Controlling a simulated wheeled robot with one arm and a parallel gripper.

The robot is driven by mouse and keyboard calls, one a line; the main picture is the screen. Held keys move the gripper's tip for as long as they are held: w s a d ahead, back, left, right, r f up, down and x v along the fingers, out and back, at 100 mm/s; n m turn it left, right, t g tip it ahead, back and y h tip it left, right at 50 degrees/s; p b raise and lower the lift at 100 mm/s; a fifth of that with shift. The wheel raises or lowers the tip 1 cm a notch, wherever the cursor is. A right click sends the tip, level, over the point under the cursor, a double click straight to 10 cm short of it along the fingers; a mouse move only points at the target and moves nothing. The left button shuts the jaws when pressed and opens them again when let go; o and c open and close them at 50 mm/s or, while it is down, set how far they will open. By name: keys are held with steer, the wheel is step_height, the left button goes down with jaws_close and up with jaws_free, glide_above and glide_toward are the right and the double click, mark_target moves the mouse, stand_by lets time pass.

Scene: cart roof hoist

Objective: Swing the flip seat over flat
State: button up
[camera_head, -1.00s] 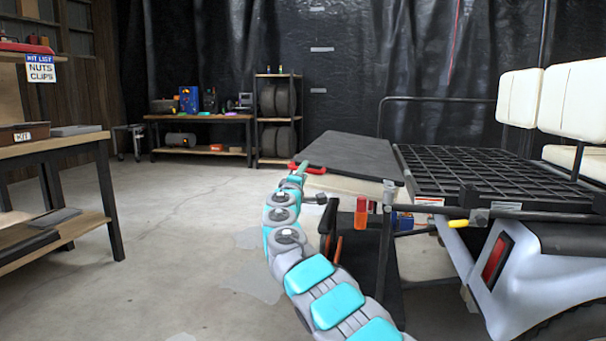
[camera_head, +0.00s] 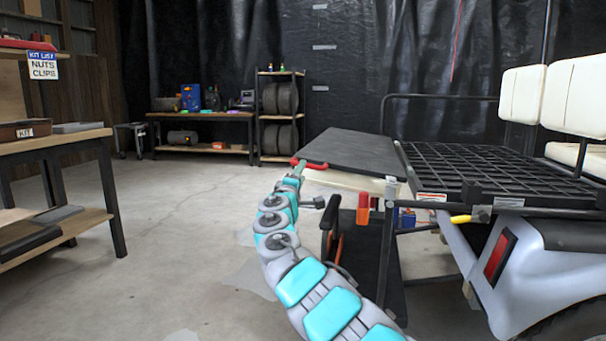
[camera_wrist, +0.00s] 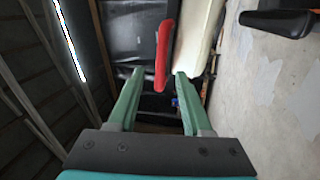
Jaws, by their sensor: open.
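The flip seat is folded out level behind the cart. Its flat black back panel (camera_head: 355,152) faces up and its cream cushion (camera_head: 345,181) is underneath. A red handle (camera_head: 316,165) sits on the seat's left outer edge. My gripper (camera_head: 298,172) is at that handle, small and partly hidden by my arm. In the wrist view the red handle (camera_wrist: 162,55) lies between the two green fingers of my gripper (camera_wrist: 160,76), which are apart. The cream cushion (camera_wrist: 198,35) is right of the handle there. I cannot tell whether either finger touches the handle.
The cart's black grid deck (camera_head: 490,175) is right of the seat, with cream seat backs (camera_head: 570,95) beyond. An orange-red piece (camera_head: 363,208) hangs below the seat's near edge. A workbench (camera_head: 60,142) stands at left. The floor between is clear.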

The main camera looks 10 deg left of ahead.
steer(key=v, duration=0.3)
steer(key=shift+s+f, duration=0.1)
steer(key=shift+f, duration=0.1)
steer(key=shift+d, duration=0.1)
stand_by(0.4)
